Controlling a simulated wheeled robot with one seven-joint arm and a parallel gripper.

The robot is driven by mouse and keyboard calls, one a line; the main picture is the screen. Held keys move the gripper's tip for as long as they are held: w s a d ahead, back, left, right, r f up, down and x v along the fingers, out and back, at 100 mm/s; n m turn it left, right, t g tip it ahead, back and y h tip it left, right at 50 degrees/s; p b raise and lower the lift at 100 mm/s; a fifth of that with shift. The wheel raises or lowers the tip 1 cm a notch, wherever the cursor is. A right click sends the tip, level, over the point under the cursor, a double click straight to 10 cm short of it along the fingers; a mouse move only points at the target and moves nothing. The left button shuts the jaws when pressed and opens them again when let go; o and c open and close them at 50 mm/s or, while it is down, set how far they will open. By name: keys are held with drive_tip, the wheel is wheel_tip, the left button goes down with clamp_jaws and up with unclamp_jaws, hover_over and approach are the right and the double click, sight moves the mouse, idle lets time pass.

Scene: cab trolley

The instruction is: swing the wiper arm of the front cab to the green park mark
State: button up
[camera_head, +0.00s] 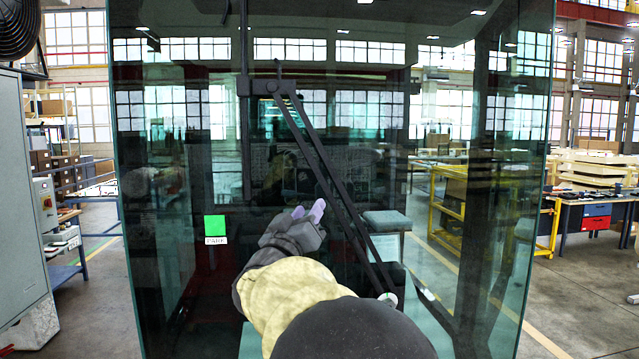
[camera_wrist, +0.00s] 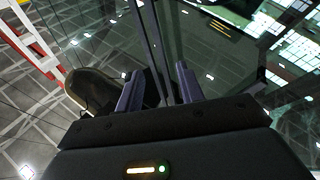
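The dark wiper arm (camera_head: 335,190) is a pair of thin bars running from a pivot at the top of the glass down to the lower right, with a round pale end near the bottom. The green park mark (camera_head: 215,225) is on the left of the glass, above a PARK label. My gripper (camera_head: 308,211) is in front of the glass, between the mark and the bars, close to the bars. In the wrist view my gripper (camera_wrist: 160,88) has its purple fingers apart, and the wiper bars (camera_wrist: 157,45) pass between them in the picture. I cannot tell whether the fingers touch them.
The cab's large glass pane (camera_head: 180,290) fills the middle of the head view. A grey cabinet (camera_head: 22,200) stands at the left edge. A yellow frame (camera_head: 447,205) and a stool (camera_head: 387,221) show through or reflected in the glass. A workbench (camera_head: 600,200) is at the right.

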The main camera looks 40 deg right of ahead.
sight(323, 188)
drive_tip(key=p+x, duration=0.3)
drive_tip(key=x, duration=0.6)
drive_tip(key=shift+a+p, duration=0.1)
drive_tip(key=shift+p, duration=0.2)
drive_tip(key=shift+f, duration=0.1)
clamp_jaws()
